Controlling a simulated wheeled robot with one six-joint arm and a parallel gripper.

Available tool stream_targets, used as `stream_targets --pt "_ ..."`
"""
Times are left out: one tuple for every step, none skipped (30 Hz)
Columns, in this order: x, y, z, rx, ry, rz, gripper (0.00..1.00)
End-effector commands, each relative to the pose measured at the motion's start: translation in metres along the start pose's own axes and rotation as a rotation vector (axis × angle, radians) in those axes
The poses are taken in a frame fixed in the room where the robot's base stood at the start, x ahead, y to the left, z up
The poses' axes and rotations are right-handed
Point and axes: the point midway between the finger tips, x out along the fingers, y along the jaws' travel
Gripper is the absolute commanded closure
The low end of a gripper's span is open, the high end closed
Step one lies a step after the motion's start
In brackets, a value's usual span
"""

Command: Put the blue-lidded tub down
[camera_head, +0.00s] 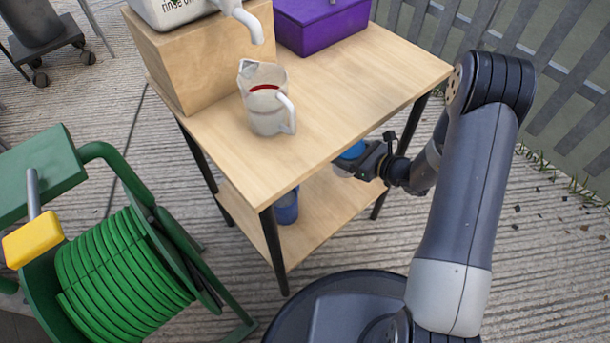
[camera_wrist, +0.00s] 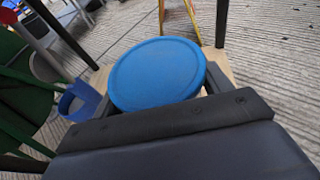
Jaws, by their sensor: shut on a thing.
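The blue-lidded tub (camera_head: 350,152) is partly hidden under the front edge of the table top in the head view. Its round blue lid (camera_wrist: 157,73) fills the middle of the wrist view, facing up at the camera. My gripper (camera_head: 366,160) is shut on the tub and reaches in below the table top from the right. The wooden lower shelf (camera_head: 318,221) lies beneath. In the wrist view, some of the shelf shows around the lid. I cannot tell whether the tub's base touches the shelf.
A blue jug (camera_head: 287,208) stands on the lower shelf to the left; it also shows in the wrist view (camera_wrist: 80,101). The table top (camera_head: 335,105) is close above my gripper and carries a measuring jug (camera_head: 266,112), a wooden box and a purple box (camera_head: 322,25). A green hose reel (camera_head: 125,262) stands left.

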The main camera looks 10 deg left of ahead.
Motion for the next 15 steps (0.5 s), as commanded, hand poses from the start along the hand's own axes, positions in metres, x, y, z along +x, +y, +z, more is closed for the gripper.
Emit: stream_targets --pt "0.003 0.000 -0.009 0.001 0.000 0.000 0.59" --pt "0.004 0.000 -0.014 0.002 0.000 0.000 0.59" --pt "0.006 0.000 -0.021 0.002 0.001 0.000 0.59" --pt "0.008 0.000 -0.027 0.003 0.001 0.000 0.59" --pt "0.010 0.000 -0.033 0.003 0.001 0.000 0.59" --pt "0.012 0.000 -0.041 0.004 0.002 0.001 0.59" --pt "0.014 0.000 -0.046 0.003 0.001 0.000 0.59" --pt "0.015 0.000 -0.051 0.002 0.001 0.000 0.59" --pt "0.017 0.000 -0.055 0.002 0.001 0.000 0.59" --pt "0.018 0.000 -0.058 0.001 0.000 0.000 0.59" --pt "0.018 0.000 -0.059 0.001 0.000 0.000 0.59" --pt "0.019 0.000 -0.062 0.001 0.000 0.000 0.59" --pt "0.020 0.000 -0.065 0.001 0.000 -0.001 0.59" --pt "0.021 0.000 -0.068 0.001 0.000 0.000 0.59" --pt "0.022 0.000 -0.074 0.002 0.000 0.000 0.59"
